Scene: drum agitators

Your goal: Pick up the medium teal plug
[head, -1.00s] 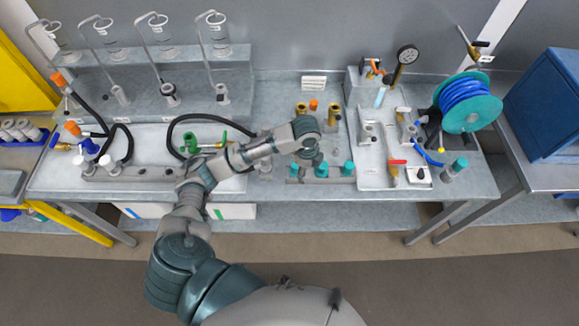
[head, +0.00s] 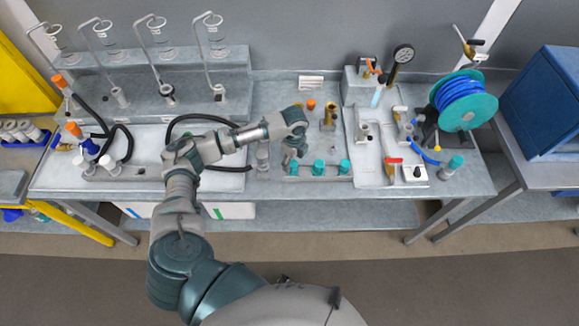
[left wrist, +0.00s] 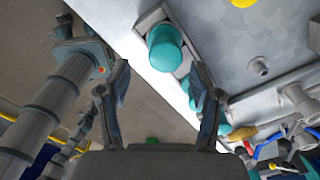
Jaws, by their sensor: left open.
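Three teal plugs stand upright in a grey rack (head: 332,178) near the table's front edge: a left one (head: 293,168), a middle one (head: 319,166) and a right one (head: 345,166). Their sizes look close, so I cannot tell for sure which is the medium one. My left gripper (head: 296,150) is above and just behind the rack's left end, open and empty. In the left wrist view its fingers (left wrist: 159,72) are spread, with one teal plug (left wrist: 164,48) past the tips and other teal pieces partly hidden by the right finger. My right gripper is not shown.
Brass fittings (head: 328,116) and an orange cap (head: 311,104) stand behind the rack. A light panel (head: 369,170) with valves stands to its right, with a blue hose reel (head: 464,101) beyond. A black hose (head: 178,122) curves at the left.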

